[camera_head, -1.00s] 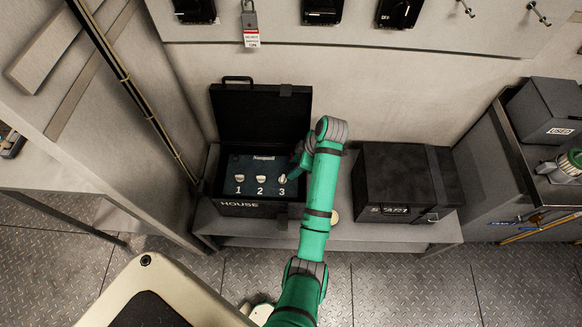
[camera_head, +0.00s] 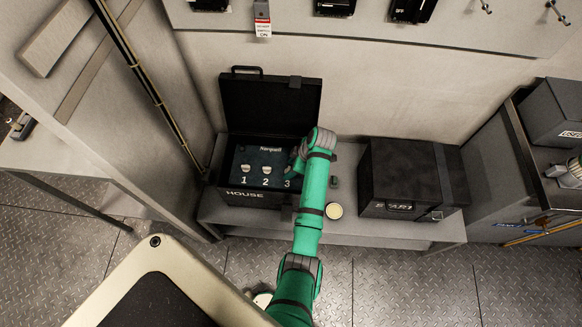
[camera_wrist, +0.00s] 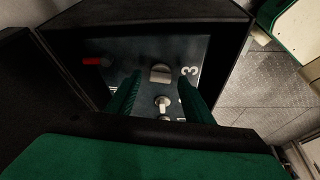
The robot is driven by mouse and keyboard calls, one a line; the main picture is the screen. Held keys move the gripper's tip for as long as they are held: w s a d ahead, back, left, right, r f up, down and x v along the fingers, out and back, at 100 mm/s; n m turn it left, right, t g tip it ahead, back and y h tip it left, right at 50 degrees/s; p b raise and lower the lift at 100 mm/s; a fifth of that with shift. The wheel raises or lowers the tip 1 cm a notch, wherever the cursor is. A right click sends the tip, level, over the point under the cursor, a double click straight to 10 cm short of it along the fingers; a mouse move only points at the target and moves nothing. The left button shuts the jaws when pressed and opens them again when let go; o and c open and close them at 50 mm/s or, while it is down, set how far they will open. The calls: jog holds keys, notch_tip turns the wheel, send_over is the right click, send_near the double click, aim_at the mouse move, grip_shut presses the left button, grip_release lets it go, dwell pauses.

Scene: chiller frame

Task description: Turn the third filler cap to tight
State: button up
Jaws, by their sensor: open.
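The open black box marked HOUSE (camera_head: 245,194) stands on a low bench, with its lid (camera_head: 268,105) up. Its dark panel carries pale caps numbered 1 (camera_head: 245,168), 2 (camera_head: 266,169) and 3. The third cap (camera_wrist: 160,73) shows in the wrist view beside the figure 3, as a broad pale shape. My gripper (camera_wrist: 158,78) is open, one green finger on each side of that cap in the picture. I cannot tell whether either finger touches it. In the head view my arm's end hides the third cap and most of my fingers.
A second, closed black box (camera_head: 395,165) stands to the right on the same bench (camera_head: 350,228). The raised lid and box walls surround the panel. A red piece (camera_wrist: 93,61) sits on the panel.

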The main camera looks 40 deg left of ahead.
jog(key=c, duration=1)
jog(key=shift+c, duration=0.2)
jog(key=m+t, duration=0.1)
jog(key=m, duration=0.1)
jog(key=shift+s+m, duration=0.2)
jog(key=shift+m, duration=0.2)
jog(key=m+t, duration=0.1)
jog(key=m, duration=0.1)
jog(key=m+t, duration=0.1)
jog(key=m, duration=0.1)
jog(key=shift+s+m, duration=0.2)
jog(key=shift+m, duration=0.1)
jog(key=m+t, duration=0.1)
jog(key=m, duration=0.3)
jog(key=shift+s+a+h, duration=0.1)
jog(key=shift+h, duration=0.2)
jog(key=shift+s+a+m+t+h, duration=0.1)
jog(key=shift+m+t+h, duration=0.25)
jog(key=shift+m, duration=0.7)
jog(key=shift+m+t+h, duration=0.25)
jog(key=shift+m+t, duration=0.1)
jog(key=shift+m, duration=0.7)
